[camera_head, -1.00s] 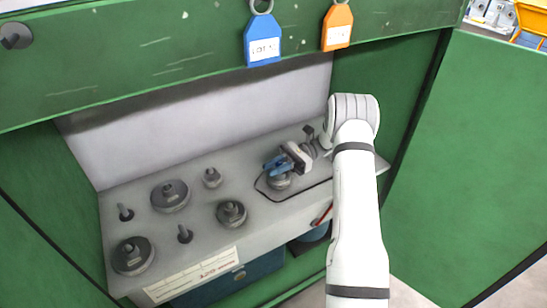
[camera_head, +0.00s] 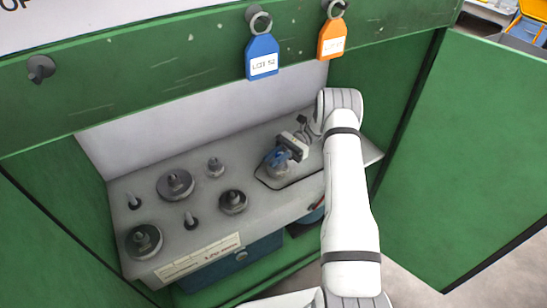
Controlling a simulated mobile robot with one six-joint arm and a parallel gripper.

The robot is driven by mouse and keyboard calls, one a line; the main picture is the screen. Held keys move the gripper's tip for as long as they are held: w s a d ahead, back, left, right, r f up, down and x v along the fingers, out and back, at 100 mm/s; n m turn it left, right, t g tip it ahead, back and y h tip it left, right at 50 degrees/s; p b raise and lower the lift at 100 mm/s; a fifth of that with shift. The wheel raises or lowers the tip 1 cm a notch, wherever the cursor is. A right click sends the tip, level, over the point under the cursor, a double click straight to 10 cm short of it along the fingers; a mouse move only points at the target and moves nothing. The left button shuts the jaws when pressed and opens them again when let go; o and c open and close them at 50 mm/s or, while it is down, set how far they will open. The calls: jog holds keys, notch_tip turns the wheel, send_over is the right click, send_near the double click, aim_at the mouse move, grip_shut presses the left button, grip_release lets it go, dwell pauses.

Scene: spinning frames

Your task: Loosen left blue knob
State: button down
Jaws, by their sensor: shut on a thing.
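I see no second blue knob.
Several dark round weights and pegs, such as this large disc (camera_head: 175,185), stand on the shelf's left half. A blue tag (camera_head: 262,58) and an orange tag (camera_head: 332,40) hang from the green top beam (camera_head: 150,75). A green door (camera_head: 460,150) stands open at right.

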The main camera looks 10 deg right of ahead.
jog(key=c, duration=1.6)
grip_release()
jog(key=shift+s+a, duration=0.1)
jog(key=shift+s, duration=0.05)
jog(key=shift+o, duration=1.4)
